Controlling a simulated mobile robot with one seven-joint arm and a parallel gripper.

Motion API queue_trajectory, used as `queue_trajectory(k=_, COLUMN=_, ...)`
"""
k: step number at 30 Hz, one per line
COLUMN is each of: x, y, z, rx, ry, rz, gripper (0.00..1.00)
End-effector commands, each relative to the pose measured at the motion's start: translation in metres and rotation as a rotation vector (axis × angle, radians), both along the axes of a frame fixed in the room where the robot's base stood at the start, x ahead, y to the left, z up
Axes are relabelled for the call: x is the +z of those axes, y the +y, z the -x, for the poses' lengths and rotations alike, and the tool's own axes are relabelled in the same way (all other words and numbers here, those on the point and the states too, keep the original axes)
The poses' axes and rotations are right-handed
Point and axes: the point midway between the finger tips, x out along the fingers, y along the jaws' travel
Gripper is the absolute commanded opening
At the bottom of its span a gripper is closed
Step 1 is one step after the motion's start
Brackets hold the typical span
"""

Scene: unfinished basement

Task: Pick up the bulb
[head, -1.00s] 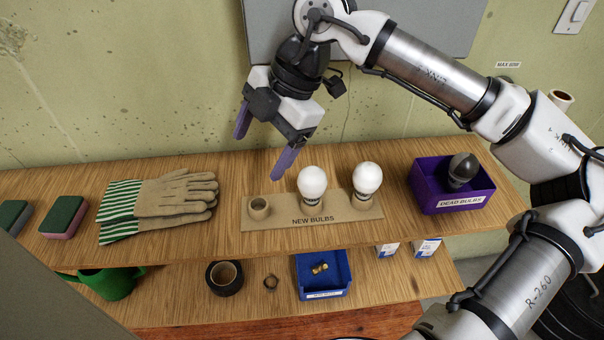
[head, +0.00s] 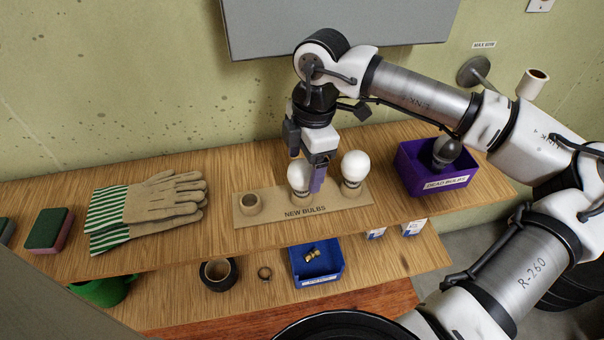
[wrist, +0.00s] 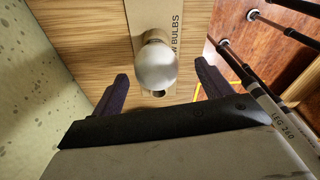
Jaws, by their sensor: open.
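Two white bulbs stand upright in the tan "NEW BULBS" holder (head: 272,209): the left bulb (head: 297,174) and the right bulb (head: 354,165). My gripper (head: 312,182) is low over the holder at the left bulb, pointing down.
An empty socket (head: 250,203) is at the holder's left end. A purple "DEAD BULBS" bin (head: 408,175) with a dark bulb (head: 446,151) stands to the right. Gloves (head: 150,208) lie to the left. A grey panel (head: 270,30) hangs behind.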

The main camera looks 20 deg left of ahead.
Motion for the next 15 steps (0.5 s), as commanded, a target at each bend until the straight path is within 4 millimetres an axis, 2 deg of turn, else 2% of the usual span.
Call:
queue_trajectory(k=5, x=-0.016, y=0.003, z=-0.001, rx=0.001, ry=0.006, rz=-0.002, gripper=0.78)
queue_trajectory(k=10, x=-0.041, y=0.005, z=-0.001, rx=-0.001, ry=0.004, rz=-0.001, gripper=0.78)
queue_trajectory(k=15, x=-0.051, y=0.006, z=0.000, rx=0.000, ry=0.001, rz=-0.001, gripper=0.78)
